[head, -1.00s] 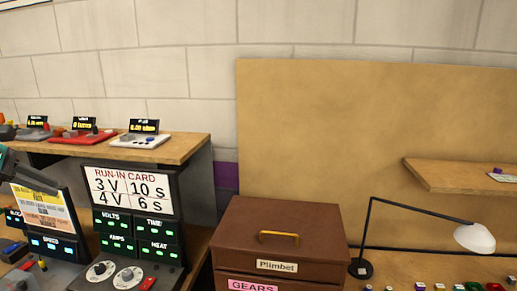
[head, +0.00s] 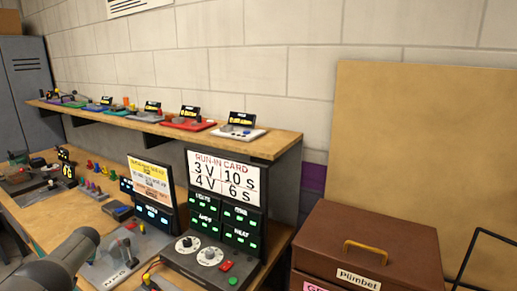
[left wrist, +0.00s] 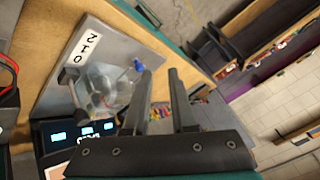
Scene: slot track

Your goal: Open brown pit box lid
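The brown pit box (head: 370,245) stands at the lower right in the head view. Its lid is down, with a yellow handle (head: 366,250) on top and a "Plimbet" label on its front. A pink label below is cut off by the picture's edge. My left arm shows at the lower left of the head view, well to the left of the box. In the left wrist view my left gripper (left wrist: 160,95) has its two fingers apart with nothing between them. The right gripper is not in view.
A run-in card console (head: 215,225) stands on the wooden bench left of the box. A shelf (head: 255,142) with several small controllers runs above it. A grey plate with a switch (head: 125,255) lies near my left arm. A lamp's dark arm (head: 470,255) is right of the box.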

